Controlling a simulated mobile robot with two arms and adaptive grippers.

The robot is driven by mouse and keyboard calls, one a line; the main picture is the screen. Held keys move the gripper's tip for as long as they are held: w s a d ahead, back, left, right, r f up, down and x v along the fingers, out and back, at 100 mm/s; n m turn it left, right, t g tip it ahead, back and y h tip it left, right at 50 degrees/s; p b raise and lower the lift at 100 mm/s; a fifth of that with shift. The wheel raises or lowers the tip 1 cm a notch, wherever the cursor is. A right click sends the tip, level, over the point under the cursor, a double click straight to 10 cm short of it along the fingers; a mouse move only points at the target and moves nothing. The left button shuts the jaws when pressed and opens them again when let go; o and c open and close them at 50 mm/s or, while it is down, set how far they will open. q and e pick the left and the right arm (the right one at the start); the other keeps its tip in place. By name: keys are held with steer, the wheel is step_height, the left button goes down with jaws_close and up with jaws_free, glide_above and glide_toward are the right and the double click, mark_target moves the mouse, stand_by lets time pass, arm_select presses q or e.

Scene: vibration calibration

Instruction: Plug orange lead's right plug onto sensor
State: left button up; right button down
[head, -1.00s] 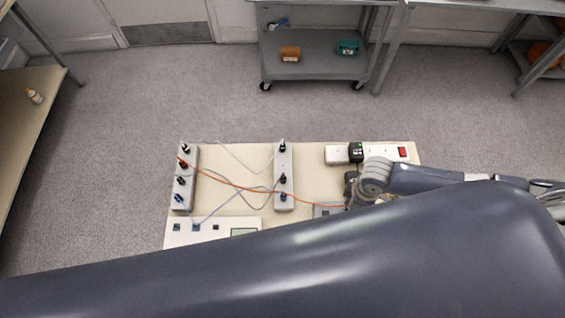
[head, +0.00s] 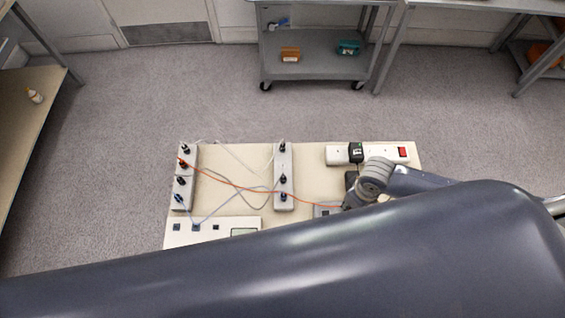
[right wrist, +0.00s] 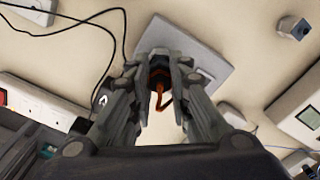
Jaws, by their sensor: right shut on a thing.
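The orange lead (head: 230,184) runs across the board from the left socket strip (head: 185,177) over the middle strip (head: 283,176) to my right gripper. In the right wrist view my right gripper (right wrist: 162,72) is shut on the lead's right plug (right wrist: 160,76), a dark plug with the orange cable (right wrist: 160,98) looping below it. The plug is over a grey plate (right wrist: 207,70), which also shows in the head view (head: 323,211). I cannot tell whether the plug touches what lies under it; the sensor is not clearly visible. My left gripper is not in view.
A white power strip (head: 376,156) with a black adapter (head: 356,152) and red switch lies at the board's back right. Other plugs and grey leads crowd both socket strips. A white panel (head: 208,230) lies front left. Dark cables (right wrist: 100,20) loop beside my gripper.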

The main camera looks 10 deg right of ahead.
steer(key=shift+m, duration=0.5)
steer(key=c, duration=1.4)
jaws_free()
steer(key=shift+r, duration=0.1)
steer(key=shift+r, duration=2.4)
